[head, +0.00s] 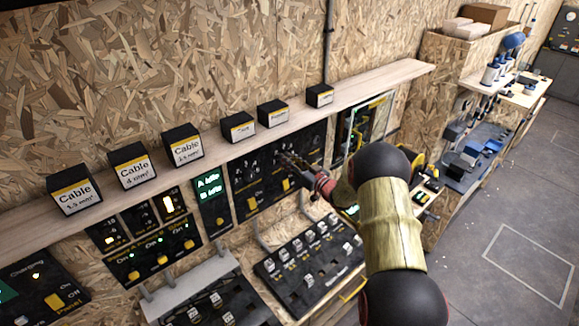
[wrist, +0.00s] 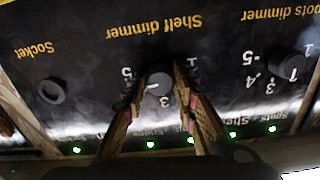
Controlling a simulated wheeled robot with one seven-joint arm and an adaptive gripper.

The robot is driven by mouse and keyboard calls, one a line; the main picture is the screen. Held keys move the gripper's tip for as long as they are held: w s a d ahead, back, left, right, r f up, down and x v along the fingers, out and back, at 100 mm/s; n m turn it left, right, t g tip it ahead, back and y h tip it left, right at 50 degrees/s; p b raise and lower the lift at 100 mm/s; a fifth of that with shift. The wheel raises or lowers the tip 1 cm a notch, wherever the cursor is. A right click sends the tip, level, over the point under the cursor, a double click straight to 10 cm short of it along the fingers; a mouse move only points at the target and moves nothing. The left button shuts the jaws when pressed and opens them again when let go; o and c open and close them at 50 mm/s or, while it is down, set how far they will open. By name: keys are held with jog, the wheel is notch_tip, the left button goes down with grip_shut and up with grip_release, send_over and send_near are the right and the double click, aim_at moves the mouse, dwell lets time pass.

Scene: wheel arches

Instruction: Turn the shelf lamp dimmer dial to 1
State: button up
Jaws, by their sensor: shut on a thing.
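The shelf lamp dimmer dial (wrist: 159,84) is a small round dark knob under the yellow "Shelf dimmer" label, which appears upside down in the wrist view. Its scale shows 5 at the left, 3 below and 1 at the right; other marks are partly hidden by the fingers. A pale pointer line on the dial seems to face the lower left, on the side between 5 and 3. My gripper (wrist: 163,95) has one finger on each side of the dial and is shut on it. In the head view my gripper (head: 287,160) reaches the dark wall panel; the dial is hidden there.
The "Spots dimmer" dial (wrist: 289,67) is to the right and a round socket (wrist: 52,91) to the left. Several green lights line the panel's lower edge. Above the panel, a wooden shelf (head: 400,75) carries several black boxes. A tilted switch board (head: 310,265) sits below.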

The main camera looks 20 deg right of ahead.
jog(key=shift+f+m+b, duration=0.2)
jog(key=shift+m+b, duration=15.6)
jog(key=shift+m, duration=1.7)
jog(key=o, duration=1.2)
jog(key=shift+r, duration=0.15)
